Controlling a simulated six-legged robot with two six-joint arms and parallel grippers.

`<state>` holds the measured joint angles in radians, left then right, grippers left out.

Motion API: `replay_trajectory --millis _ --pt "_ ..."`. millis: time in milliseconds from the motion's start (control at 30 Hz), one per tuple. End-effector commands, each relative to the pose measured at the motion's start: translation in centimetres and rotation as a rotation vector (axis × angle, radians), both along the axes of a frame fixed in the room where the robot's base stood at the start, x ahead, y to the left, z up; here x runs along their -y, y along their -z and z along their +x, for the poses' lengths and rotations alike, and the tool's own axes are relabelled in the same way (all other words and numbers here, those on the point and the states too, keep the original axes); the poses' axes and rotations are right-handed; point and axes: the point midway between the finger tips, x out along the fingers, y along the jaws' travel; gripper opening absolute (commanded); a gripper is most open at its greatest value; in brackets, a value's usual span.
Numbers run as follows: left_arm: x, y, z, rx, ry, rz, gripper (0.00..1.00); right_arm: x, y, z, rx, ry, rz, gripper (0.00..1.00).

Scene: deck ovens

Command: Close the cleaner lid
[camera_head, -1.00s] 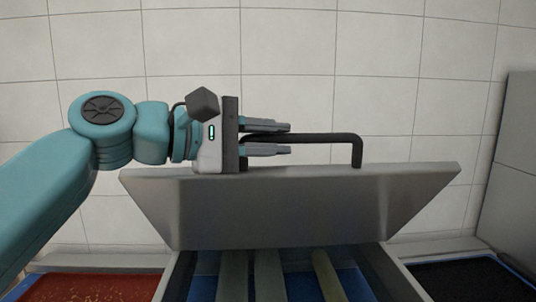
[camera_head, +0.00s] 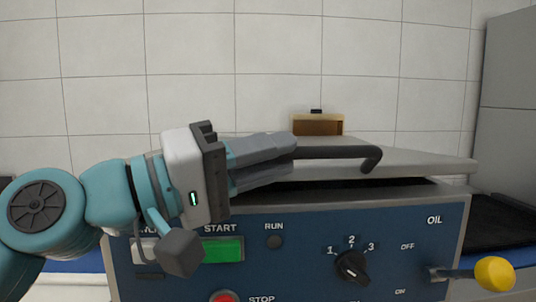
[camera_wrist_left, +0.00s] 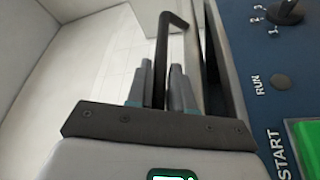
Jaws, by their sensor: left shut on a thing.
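The grey metal cleaner lid (camera_head: 420,161) lies low over the blue-fronted cleaner (camera_head: 300,215) in the head view. A dark gap shows between the lid's front edge and the body, so it is nearly closed. The black bar handle (camera_head: 345,152) stands along the lid's front. My left gripper (camera_head: 290,160) comes in from the left and is shut on the handle. In the left wrist view, the two fingers (camera_wrist_left: 160,85) lie on either side of the handle (camera_wrist_left: 172,32). My right gripper is not in view.
The front panel has a green START button (camera_head: 222,250), a red STOP button (camera_head: 224,296), a black dial (camera_head: 352,266) and a yellow-knobbed oil lever (camera_head: 494,273). A small brown box (camera_head: 318,124) shows behind the lid. A dark tray (camera_head: 500,225) lies at the right.

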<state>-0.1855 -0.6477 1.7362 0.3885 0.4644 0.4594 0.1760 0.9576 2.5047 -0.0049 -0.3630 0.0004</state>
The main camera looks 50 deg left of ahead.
Motion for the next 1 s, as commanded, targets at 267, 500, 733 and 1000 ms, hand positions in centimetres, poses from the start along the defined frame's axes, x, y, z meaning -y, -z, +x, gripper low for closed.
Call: replay_trajectory --millis 267,500,733,1000 --pt "0.1 3.5 0.0 -0.003 0.001 -0.001 0.0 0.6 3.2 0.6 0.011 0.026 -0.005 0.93" --pt "0.3 4.1 0.0 -0.006 0.002 0.0 0.0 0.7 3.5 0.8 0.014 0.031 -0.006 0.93" --pt "0.4 4.3 0.0 -0.012 0.004 0.004 0.0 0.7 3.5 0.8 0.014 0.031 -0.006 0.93" --pt "0.4 4.2 -0.1 -0.009 0.004 0.003 0.42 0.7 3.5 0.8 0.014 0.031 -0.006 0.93"
